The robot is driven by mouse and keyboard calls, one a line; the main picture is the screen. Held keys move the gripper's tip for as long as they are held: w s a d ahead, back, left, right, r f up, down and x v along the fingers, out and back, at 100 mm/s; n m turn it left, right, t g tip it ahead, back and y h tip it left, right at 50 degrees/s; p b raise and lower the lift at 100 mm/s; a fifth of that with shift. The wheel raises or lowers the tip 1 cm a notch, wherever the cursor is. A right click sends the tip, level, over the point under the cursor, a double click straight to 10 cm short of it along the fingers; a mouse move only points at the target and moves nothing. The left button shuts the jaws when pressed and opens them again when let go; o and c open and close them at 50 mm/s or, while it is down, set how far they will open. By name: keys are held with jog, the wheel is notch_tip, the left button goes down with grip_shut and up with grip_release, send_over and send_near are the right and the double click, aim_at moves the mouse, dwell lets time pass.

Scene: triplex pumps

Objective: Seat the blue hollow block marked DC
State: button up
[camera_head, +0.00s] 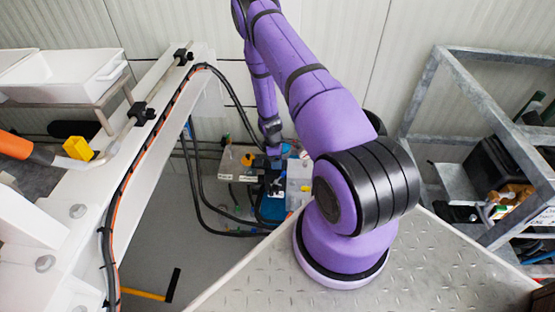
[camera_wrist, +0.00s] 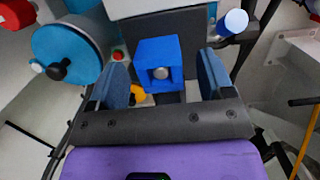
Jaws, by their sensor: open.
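A bright blue hollow block (camera_wrist: 153,51) shows in the wrist view, ahead of my gripper and between the lines of its two fingers. A grey round pin end (camera_wrist: 160,73) shows in the block's opening. No DC mark can be read on it. My gripper (camera_wrist: 163,68) is open, with a dark blue-grey pad on each side and visible gaps between the pads and the block. In the head view my gripper (camera_head: 275,183) is small and low over the equipment at the back; the block cannot be made out there.
In the wrist view a large teal cylinder (camera_wrist: 66,52) stands left and a blue-and-white cylinder (camera_wrist: 233,22) right. In the head view a white frame with black hoses (camera_head: 120,190) runs on the left, and a metal rack (camera_head: 480,110) stands on the right. Grey floor lies between.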

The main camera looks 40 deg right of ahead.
notch_tip(320, 180, up, 10)
jog(key=w+a, duration=0.1)
dwell(0.4)
jog(key=shift+w, duration=0.1)
dwell(0.4)
jog(key=a+r+m+t, duration=0.1)
jog(key=a+r, duration=0.3)
jog(key=r, duration=0.8)
jog(key=a+r+m+t, duration=0.15)
jog(key=a+r, duration=0.25)
jog(key=r, duration=0.8)
jog(key=a+r+m+t, duration=0.15)
jog(key=a+r, duration=0.25)
jog(key=r, duration=0.7)
jog(key=s+a+r+m+t, duration=0.1)
jog(key=s+a+r, duration=0.3)
jog(key=s+r, duration=0.25)
jog(key=s+a+r+m, duration=0.1)
jog(key=s+a+r, duration=0.35)
jog(key=r, duration=0.35)
jog(key=s+a+r+m, duration=0.1)
jog(key=s+a+r, duration=0.1)
jog(key=s, duration=0.5)
jog(key=s+a+r+m+t+y, duration=0.1)
jog(key=s+a+r, duration=0.1)
jog(key=s, duration=0.5)
jog(key=shift+s+a+t, duration=0.15)
jog(key=shift+s+t, duration=0.15)
jog(key=shift+s, duration=0.05)
